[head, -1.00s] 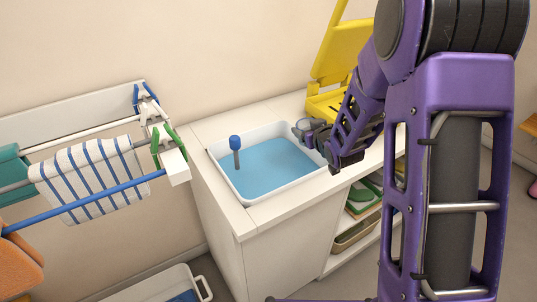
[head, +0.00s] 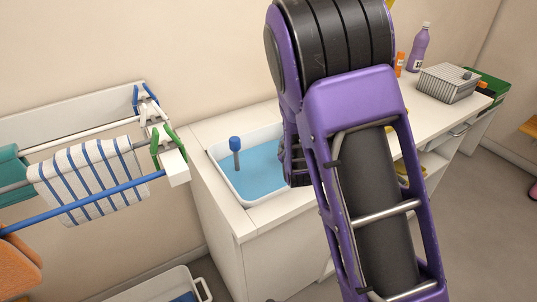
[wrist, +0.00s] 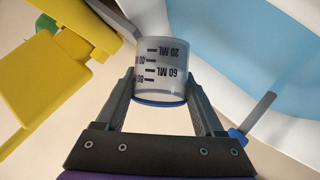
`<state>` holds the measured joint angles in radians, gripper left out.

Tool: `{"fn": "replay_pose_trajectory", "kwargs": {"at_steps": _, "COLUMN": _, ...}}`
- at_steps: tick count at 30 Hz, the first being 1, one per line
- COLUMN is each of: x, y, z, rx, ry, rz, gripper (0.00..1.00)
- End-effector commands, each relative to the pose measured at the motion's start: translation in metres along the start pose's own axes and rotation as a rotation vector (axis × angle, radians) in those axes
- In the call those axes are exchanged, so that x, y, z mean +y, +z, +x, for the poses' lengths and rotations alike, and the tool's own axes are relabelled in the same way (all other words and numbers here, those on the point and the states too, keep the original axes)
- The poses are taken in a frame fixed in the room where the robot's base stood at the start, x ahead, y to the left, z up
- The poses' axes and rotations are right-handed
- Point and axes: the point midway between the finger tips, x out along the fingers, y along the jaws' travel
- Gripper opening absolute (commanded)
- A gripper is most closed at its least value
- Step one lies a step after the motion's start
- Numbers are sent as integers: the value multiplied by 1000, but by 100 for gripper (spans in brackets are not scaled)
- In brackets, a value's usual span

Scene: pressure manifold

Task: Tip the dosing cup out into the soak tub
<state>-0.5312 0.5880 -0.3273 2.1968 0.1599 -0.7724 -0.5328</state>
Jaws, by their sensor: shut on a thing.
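The dosing cup (wrist: 160,75) is a clear cup with black ML marks and a blue band at its gripper end. My gripper (wrist: 161,92) is shut on it, one finger on each side, in the wrist view. The printing reads upside down there; I cannot tell what is inside. The soak tub (head: 247,203) is a white basin of blue water set in the counter in the head view. Its pale rim (wrist: 222,90) and water also show right of the cup in the wrist view. In the head view my arm hides the cup, gripper and tub's right part.
A blue-topped grey post (head: 236,150) stands in the tub's left part. A drying rack with a striped cloth (head: 95,180) is at left. A purple bottle (head: 419,47) and a grey box (head: 448,83) stand on the right counter. A yellow object (wrist: 60,60) lies left of the cup.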

Motion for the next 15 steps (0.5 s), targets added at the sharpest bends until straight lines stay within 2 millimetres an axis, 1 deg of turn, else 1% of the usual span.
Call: {"fn": "replay_pose_trajectory", "kwargs": {"at_steps": 15, "x": -5, "y": -3, "z": 0, "rx": -8, "ry": 26, "rz": -64, "gripper": 16}}
